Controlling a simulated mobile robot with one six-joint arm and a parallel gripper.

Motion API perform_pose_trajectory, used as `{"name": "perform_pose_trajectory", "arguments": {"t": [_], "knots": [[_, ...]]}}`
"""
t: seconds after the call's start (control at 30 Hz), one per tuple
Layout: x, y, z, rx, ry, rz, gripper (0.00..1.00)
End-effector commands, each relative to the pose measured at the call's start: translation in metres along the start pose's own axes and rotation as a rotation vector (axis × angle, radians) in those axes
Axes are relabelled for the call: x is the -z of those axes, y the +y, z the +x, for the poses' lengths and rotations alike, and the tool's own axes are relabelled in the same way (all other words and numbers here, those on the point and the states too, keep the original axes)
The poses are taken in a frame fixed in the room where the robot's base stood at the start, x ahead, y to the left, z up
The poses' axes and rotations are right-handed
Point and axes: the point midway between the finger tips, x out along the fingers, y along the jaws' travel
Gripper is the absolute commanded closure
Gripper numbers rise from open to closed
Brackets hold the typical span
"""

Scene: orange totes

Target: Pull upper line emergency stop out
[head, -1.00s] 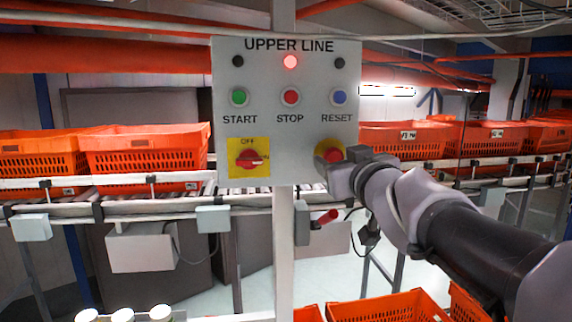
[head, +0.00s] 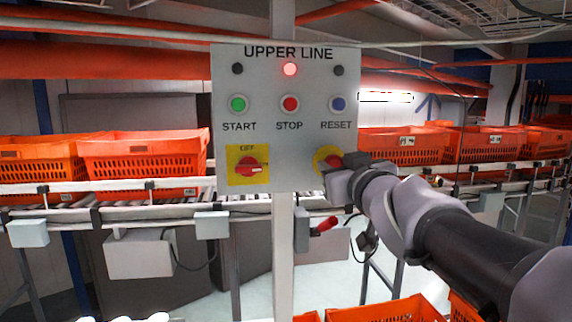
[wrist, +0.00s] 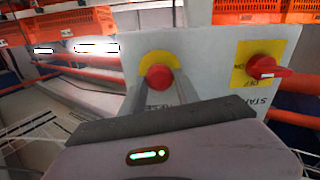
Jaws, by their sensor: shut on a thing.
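The UPPER LINE panel (head: 290,150) is a light grey plate on a post in the head view. Its emergency stop (head: 330,162) is a red mushroom button on a yellow round backing at the lower right of the plate. My gripper (head: 343,163) reaches it from the right and covers part of it. In the wrist view, which is upside down, the red button (wrist: 158,76) sits between the two fingers of my gripper (wrist: 159,88), and the jaws are shut on it. Whether the button is in or out cannot be told.
Green START (head: 238,104), red STOP (head: 290,103) and blue RESET (head: 338,103) buttons sit above. A red rotary switch (head: 248,164) on yellow is at lower left. A red lamp (head: 290,69) is lit. Orange totes (head: 143,156) stand on the conveyor behind.

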Motion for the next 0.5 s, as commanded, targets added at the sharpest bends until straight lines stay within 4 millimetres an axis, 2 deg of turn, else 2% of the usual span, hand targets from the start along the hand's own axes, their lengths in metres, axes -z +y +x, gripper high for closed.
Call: {"name": "perform_pose_trajectory", "arguments": {"t": [0.1,0.27,0.3,0.4,0.5], "knots": [[0.0001,0.0004,-0.0089,-0.001,-0.004,0.001,1.0],[-0.0016,0.0001,-0.0085,-0.001,-0.004,0.001,1.0],[-0.0017,0.0001,-0.0085,-0.001,-0.004,0.001,0.61],[-0.0016,0.0001,-0.0084,0.0,-0.004,0.001,0.41],[-0.0013,0.0001,-0.0084,0.0,-0.003,0.001,0.41]]}}
